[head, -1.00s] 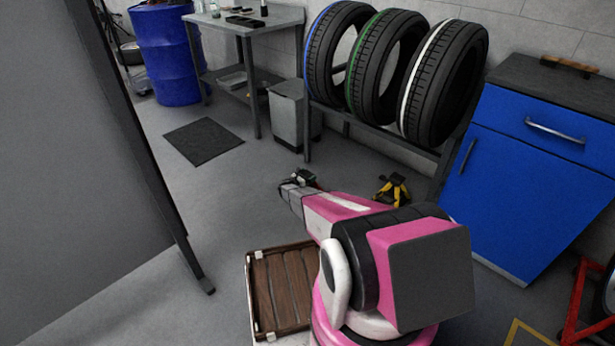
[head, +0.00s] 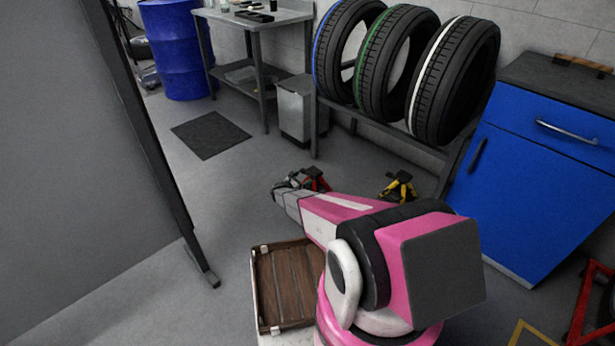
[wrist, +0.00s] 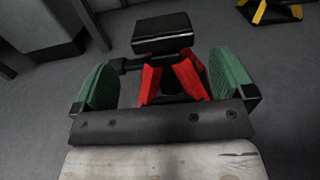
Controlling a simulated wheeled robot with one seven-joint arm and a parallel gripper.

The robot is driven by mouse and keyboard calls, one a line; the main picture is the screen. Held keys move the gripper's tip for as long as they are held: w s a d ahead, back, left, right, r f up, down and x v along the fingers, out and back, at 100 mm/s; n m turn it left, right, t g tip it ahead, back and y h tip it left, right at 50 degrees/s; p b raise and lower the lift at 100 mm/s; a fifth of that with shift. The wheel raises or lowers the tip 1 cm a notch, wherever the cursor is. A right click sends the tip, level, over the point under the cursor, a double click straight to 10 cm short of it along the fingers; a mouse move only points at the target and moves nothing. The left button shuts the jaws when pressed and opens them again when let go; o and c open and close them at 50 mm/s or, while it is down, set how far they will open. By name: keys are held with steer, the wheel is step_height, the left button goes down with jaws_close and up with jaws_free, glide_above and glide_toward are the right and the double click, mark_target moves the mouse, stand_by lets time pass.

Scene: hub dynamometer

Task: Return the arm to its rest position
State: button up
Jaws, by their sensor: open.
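My pink and white arm reaches away from me in the head view, its end low over the floor. My gripper (head: 291,181) is at its far tip, small and dark there. In the wrist view my gripper (wrist: 164,80) is open, its two green-padded fingers wide apart. A red stand with black parts (wrist: 190,78) shows between and beyond the fingers; no finger touches it as far as I can see. The red stand also shows in the head view (head: 318,180), just right of the gripper tip and partly hidden by the arm.
A yellow stand (head: 398,188) is on the floor to the right. A brown slatted tray (head: 284,291) lies close to my arm's base. A tyre rack (head: 385,128), a blue cabinet (head: 530,190) and a grey bin (head: 295,108) stand beyond. A grey panel (head: 85,200) fills the left.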

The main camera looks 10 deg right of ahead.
steer(key=shift+s+a, duration=0.35)
steer(key=shift+a, duration=0.2)
